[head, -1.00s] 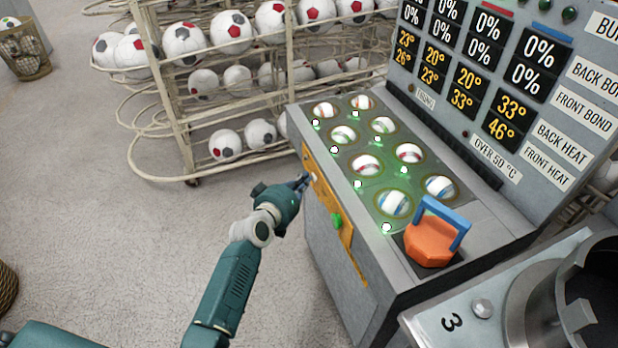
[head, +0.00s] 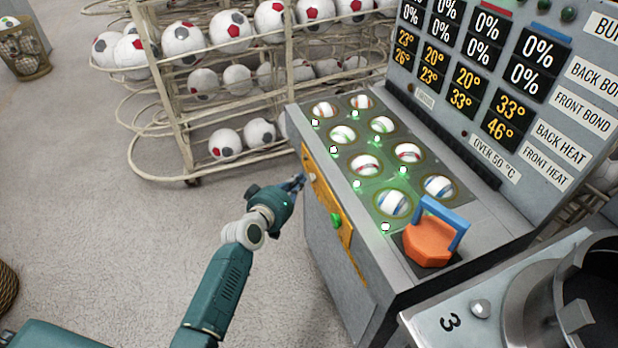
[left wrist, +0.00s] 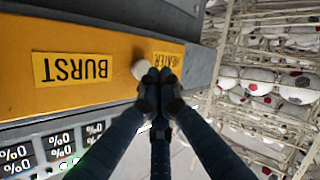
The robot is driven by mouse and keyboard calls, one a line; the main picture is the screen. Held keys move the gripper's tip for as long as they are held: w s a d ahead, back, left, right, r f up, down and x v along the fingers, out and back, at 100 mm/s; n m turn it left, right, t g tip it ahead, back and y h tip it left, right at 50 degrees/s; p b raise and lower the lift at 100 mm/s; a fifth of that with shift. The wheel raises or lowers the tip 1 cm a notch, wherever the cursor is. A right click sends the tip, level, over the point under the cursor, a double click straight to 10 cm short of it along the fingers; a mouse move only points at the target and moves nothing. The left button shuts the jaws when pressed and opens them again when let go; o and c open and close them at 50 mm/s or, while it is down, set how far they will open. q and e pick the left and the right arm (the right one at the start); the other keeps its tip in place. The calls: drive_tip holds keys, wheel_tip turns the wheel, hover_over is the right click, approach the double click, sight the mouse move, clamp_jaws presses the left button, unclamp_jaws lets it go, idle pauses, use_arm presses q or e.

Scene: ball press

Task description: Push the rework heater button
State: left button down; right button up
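The orange control panel (head: 326,202) is on the front left side of the grey machine. A white button (left wrist: 140,69) stands out from it beside a yellow label reading "HEATER" (left wrist: 167,60); the button also shows small in the head view (head: 312,177). My left gripper (head: 299,182) is at the upper end of the panel. In the left wrist view its fingertips (left wrist: 158,76) are together, empty, and right beside the white button; I cannot tell whether they touch it. My right gripper is not in view.
A green button (head: 336,220) sits lower on the panel, and a "BURST" label (left wrist: 74,68) is left of the white button. Balls lie in lit wells on the machine top (head: 376,100). A ball rack (head: 175,120) stands behind.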

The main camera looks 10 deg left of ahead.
use_arm(q)
drive_tip(key=s+a, duration=0.1)
drive_tip(key=a, duration=0.1)
drive_tip(key=s+a, duration=0.1)
drive_tip(key=a, duration=0.1)
drive_tip(key=shift+s, duration=0.35)
drive_tip(key=s+f+m+g+y, duration=0.1)
drive_tip(key=s+f+g, duration=0.1)
drive_tip(key=s+f, duration=0.65)
drive_tip(key=s+f+m+g, duration=0.15)
drive_tip(key=s+f, duration=0.35)
drive_tip(key=f, duration=0.7)
drive_tip(key=s+f+g+y, duration=0.1)
drive_tip(key=s+f+g, duration=0.2)
drive_tip(key=s+f, duration=0.6)
drive_tip(key=s+f+m+g, duration=0.1)
drive_tip(key=s+f, duration=0.5)
drive_tip(key=s, duration=0.6)
drive_tip(key=s+a+f+m+g, duration=0.1)
drive_tip(key=s+f+m+g, duration=0.1)
drive_tip(key=s+f, duration=0.4)
drive_tip(key=s+f+m+g+y, duration=0.1)
drive_tip(key=s+f+g, duration=0.3)
drive_tip(key=s, duration=1.3)
wheel_tip(320, 180, down, 2)
drive_tip(key=shift+s+a+f+m, duration=0.1)
drive_tip(key=shift+s+a+m, duration=0.2)
drive_tip(key=shift+m, duration=0.25)
